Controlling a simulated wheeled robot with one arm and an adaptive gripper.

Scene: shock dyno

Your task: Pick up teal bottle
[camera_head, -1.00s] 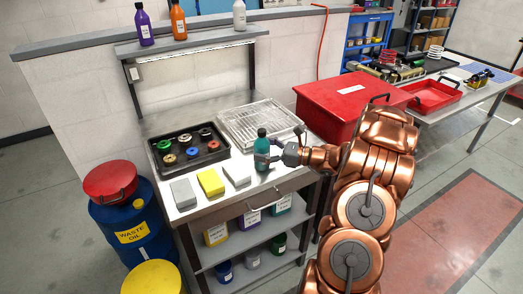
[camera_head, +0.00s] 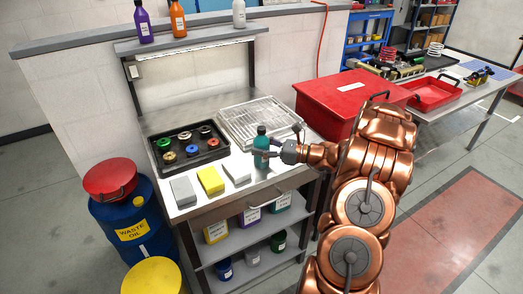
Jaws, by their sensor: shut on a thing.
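The teal bottle (camera_head: 261,148) has a dark cap and stands upright at the front right of the steel workbench (camera_head: 212,212). My gripper (camera_head: 268,153) comes from the right and is shut on the bottle's body. The bottle's right side is partly hidden by the fingers. I cannot tell whether its base touches the bench top or is slightly above it.
A white block (camera_head: 237,172), a yellow block (camera_head: 211,181) and a grey block (camera_head: 183,191) lie left of the bottle.

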